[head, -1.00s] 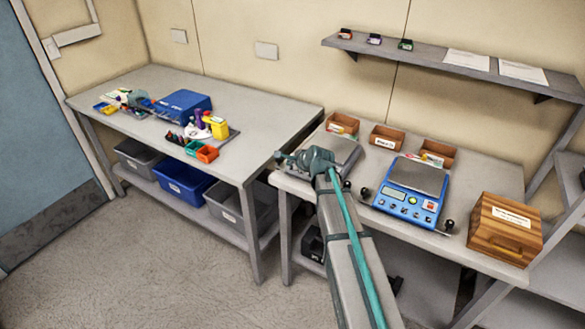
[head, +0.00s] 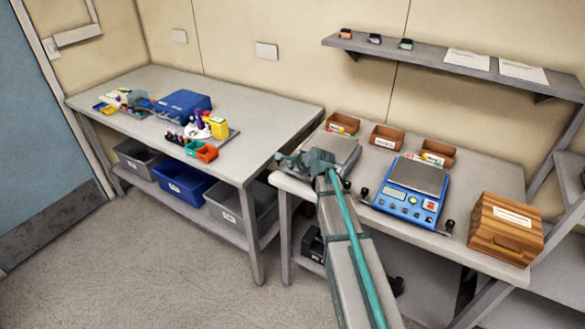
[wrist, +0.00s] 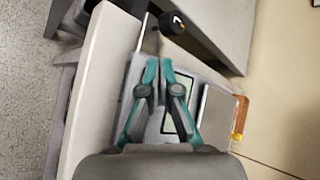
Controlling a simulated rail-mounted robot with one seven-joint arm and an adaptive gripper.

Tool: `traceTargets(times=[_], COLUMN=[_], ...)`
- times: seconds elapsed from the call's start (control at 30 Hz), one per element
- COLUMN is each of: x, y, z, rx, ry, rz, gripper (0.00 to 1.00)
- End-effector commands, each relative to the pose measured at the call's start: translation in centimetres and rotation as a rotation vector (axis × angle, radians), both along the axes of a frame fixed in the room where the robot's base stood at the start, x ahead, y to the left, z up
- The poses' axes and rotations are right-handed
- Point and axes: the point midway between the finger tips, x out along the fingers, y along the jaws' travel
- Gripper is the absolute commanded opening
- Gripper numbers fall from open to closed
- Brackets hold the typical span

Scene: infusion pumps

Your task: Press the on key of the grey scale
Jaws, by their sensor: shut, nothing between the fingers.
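The grey scale (head: 347,147) stands at the left end of the right bench. In the head view my arm and gripper (head: 284,159) cover much of its front, and I cannot make out its on key. In the wrist view the scale's grey body (wrist: 196,74) lies under and beside my fingers, with a green-edged display and a metal pan to the right. My gripper (wrist: 158,76) is shut and empty, its fingertips over the front part of the scale. I cannot tell whether they touch it.
A blue scale (head: 412,188) stands to the right, then a wooden box (head: 505,228). Small brown bins (head: 387,137) line the back of the bench. A black knob (wrist: 172,23) sits just beyond my fingertips. The left bench (head: 262,110) holds other items.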

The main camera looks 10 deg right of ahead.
Motion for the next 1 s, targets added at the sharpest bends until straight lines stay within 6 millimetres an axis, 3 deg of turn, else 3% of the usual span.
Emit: traceTargets(times=[0.53, 1.0], x=[0.1, -0.2], y=[-0.1, 0.2], z=[-0.3, 0.9], rx=[0.0, 0.0], ry=[0.0, 0.001], rz=[0.0, 0.0], gripper=[0.0, 0.0])
